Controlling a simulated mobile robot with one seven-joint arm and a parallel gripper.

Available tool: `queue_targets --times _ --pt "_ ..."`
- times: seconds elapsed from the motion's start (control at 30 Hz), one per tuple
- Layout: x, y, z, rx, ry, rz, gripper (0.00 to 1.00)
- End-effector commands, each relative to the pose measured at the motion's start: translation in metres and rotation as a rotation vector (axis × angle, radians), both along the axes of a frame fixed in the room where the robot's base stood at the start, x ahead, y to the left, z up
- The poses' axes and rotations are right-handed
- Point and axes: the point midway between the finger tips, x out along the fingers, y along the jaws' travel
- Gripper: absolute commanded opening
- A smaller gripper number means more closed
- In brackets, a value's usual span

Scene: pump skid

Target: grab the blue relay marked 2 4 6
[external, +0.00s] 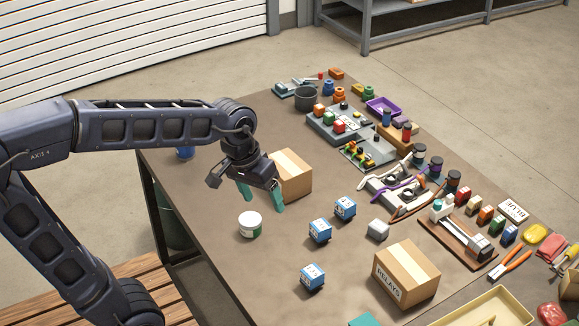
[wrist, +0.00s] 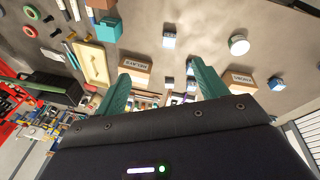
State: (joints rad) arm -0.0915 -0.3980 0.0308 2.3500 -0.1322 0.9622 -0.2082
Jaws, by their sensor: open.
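Three small blue relays with white-marked faces stand on the brown table: one at the back (external: 345,208), one in the middle (external: 319,230) and one nearest the front (external: 312,277). Their markings are too small to read, so I cannot tell which says 2 4 6. In the wrist view, the front relay (wrist: 168,40) and the middle relay (wrist: 191,68) show; the back one is partly hidden near the right finger. My gripper (external: 262,197) is open and empty, with teal fingers, above the table left of the relays. Its fingers also show in the wrist view (wrist: 162,68).
A white-lidded jar (external: 250,224) stands below my gripper, with a cardboard box (external: 292,175) just behind. A grey block (external: 378,230) and a box marked RELAYS (external: 405,275) stand right of the relays. Trays, tools and parts crowd the table's far side.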

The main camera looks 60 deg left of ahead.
Motion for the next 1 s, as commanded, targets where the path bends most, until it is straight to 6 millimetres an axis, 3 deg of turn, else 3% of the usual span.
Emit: queue_targets --times 0.47,0.77,1.0 --pt "0.108 0.045 -0.046 -0.154 0.159 0.332 0.72" --pt "0.170 0.082 -0.095 -0.238 0.258 0.546 0.72" --pt "0.212 0.117 -0.146 -0.298 0.337 0.723 0.72"
